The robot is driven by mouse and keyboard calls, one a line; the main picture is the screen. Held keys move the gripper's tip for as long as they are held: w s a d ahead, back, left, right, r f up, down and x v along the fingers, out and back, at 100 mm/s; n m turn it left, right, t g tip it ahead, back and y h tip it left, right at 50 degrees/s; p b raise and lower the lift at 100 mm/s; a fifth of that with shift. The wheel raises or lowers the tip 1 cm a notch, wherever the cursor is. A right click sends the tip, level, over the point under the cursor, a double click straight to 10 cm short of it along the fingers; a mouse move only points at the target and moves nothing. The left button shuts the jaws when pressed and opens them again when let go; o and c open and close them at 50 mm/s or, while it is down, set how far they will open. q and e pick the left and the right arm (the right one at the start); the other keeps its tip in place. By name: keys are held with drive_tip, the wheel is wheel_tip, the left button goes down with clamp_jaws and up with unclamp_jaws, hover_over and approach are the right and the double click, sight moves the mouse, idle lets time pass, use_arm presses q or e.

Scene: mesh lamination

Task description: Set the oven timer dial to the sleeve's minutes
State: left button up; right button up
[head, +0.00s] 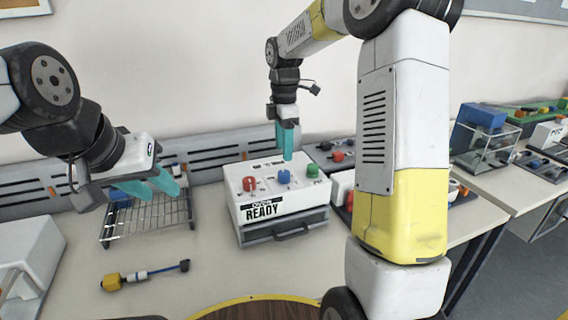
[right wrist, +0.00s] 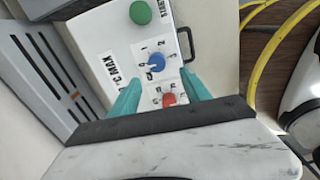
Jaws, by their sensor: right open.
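The white oven (head: 262,205) has a READY display on its front and red (head: 249,184), blue (head: 284,177) and green (head: 312,170) controls on its sloped top. Contact cannot be told. My left gripper (head: 148,187) is open and empty above the wire rack. No readable sleeve minutes show.
The wire rack (head: 150,220) stands left of the oven. Another panel with knobs (head: 338,156) stands behind right. The table's front left is mostly clear.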

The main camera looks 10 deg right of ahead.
sight(284, 172)
drive_tip(key=shift+w+d+f+n, duration=0.1)
drive_tip(key=shift+w+f+n, duration=0.35)
drive_tip(key=shift+f, duration=0.3)
wheel_tip(284, 172, down, 7)
drive_tip(key=shift+f, duration=0.15)
clamp_jaws()
